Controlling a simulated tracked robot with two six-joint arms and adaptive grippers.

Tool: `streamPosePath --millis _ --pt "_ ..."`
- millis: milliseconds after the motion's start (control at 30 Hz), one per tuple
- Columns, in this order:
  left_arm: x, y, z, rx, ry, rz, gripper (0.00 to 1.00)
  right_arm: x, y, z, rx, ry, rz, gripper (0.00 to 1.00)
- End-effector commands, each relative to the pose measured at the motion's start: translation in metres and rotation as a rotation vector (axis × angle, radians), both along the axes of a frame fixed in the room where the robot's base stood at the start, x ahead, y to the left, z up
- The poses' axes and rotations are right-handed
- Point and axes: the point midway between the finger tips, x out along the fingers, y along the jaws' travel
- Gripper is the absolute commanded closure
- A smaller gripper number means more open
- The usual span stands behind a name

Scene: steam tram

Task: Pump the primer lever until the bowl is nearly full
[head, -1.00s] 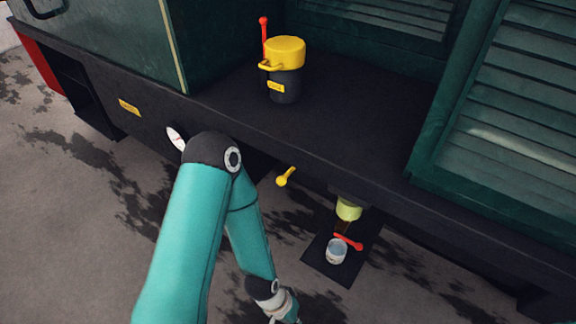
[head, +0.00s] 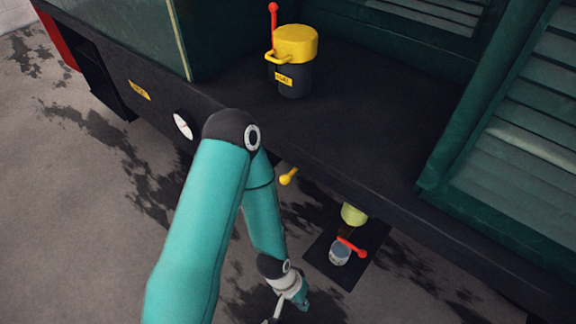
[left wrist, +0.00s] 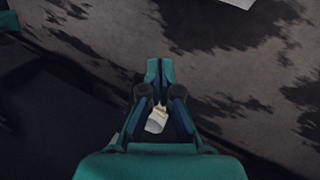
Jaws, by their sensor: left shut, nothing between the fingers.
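A pale yellow-green bowl (head: 353,214) hangs under the edge of the dark ledge. A small yellow lever with a round knob (head: 288,178) sticks out under the ledge to the left of the bowl. A red lever (head: 351,247) lies just below the bowl. I cannot tell which of these is the primer lever, nor the level in the bowl. My left gripper (head: 303,299) is low in the head view, below and left of the bowl, apart from both levers. It shows in the left wrist view (left wrist: 160,71), shut and empty. My right gripper is not in view.
A grey cup (head: 340,256) stands on a black plate (head: 322,262) below the bowl. A yellow-topped canister (head: 296,45) with an upright red rod stands on the ledge (head: 350,135). Open pavement lies in front.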

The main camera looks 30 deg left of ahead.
Motion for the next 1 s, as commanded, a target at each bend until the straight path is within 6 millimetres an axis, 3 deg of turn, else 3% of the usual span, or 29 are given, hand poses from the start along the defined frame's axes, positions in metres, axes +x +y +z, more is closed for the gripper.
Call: streamPosePath --millis 300,467,567,733,900,1000 --pt "0.001 0.001 0.002 0.0 -0.005 0.002 1.0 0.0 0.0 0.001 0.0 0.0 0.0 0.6" --pt "0.03 0.012 0.031 -0.014 -0.094 0.019 1.0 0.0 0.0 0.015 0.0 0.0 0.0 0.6" --pt "0.063 0.036 0.071 -0.023 -0.215 0.036 1.0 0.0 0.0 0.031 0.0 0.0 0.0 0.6" --pt "0.112 0.103 0.162 0.009 -0.458 0.048 1.0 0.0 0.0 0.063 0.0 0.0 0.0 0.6" --pt "0.13 0.168 0.246 0.092 -0.646 0.021 1.0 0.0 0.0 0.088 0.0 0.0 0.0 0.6" --pt "0.129 0.193 0.279 0.139 -0.709 -0.004 1.0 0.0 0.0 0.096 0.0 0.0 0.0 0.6"
